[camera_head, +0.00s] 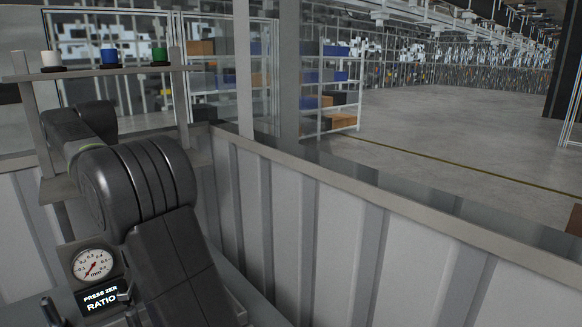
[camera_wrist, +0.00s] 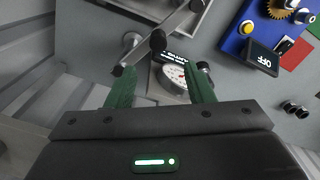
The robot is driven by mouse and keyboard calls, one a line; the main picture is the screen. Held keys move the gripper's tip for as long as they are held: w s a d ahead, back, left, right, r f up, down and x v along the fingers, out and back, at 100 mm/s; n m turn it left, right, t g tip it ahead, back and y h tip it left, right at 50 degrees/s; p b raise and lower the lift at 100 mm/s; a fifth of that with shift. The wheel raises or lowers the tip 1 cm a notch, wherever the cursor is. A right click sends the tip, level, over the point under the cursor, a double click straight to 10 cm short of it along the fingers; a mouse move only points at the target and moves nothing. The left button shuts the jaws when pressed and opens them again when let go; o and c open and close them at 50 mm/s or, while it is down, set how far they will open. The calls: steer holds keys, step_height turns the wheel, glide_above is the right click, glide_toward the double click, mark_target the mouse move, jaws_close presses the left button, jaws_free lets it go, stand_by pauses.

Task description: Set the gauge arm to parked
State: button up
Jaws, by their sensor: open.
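In the wrist view the gauge (camera_wrist: 175,77) shows partly between and beyond my fingers. A slim metal bar with dark knobs (camera_wrist: 140,54) runs slantwise just ahead of the fingertips; it may be the gauge arm, but I cannot tell for sure. My gripper (camera_wrist: 161,72) is open, its two green fingers apart with nothing held. In the head view my arm hides the gripper and much of the bench there.
In the wrist view, a blue panel (camera_wrist: 236,38) with a brass gear and an "OFF" display (camera_wrist: 262,58) lies at the right. A metal tray (camera_wrist: 178,18) is at the top. In the head view, a ribbed wall (camera_head: 330,240) runs along the right, and a shelf (camera_head: 100,72) holds three spools.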

steer(key=f, duration=0.9)
steer(key=shift+w, duration=0.2)
steer(key=shift+d, duration=0.15)
